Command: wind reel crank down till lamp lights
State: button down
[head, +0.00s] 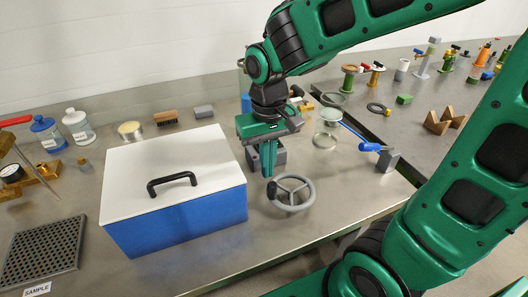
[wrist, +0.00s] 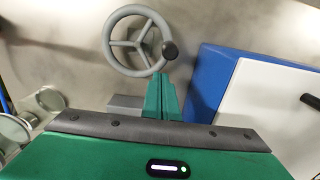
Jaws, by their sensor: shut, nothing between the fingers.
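A grey three-spoked handwheel (head: 291,193) stands at the bench's front, right of the blue case. It also shows at the top of the wrist view (wrist: 112,41), with a dark round knob (wrist: 170,50) on its rim. My gripper (head: 268,172) is shut and empty, pointing down just behind and left of the wheel. In the wrist view its green fingertips (wrist: 162,80) are close to the knob; I cannot tell whether they touch it. I cannot make out a lamp, or a reel joined to this wheel.
The blue case (head: 180,220) with a white lid (head: 175,165) and black handle stands close on the left. A grey block (head: 280,156) is behind my gripper. A blue-handled lever (head: 368,146) lies right. Bare bench shows right of the wheel.

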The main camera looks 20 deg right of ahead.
notch_tip(320, 180, up, 7)
dwell(1.1)
dwell(0.5)
jog(key=s+d+f+m, duration=0.2)
jog(key=s+d+m, duration=0.1)
jog(key=s+d, duration=0.4)
jog(key=s+d+f+m, duration=0.3)
jog(key=s+d, duration=0.4)
jog(key=d, duration=0.6)
jog(key=shift+s+d, duration=0.25)
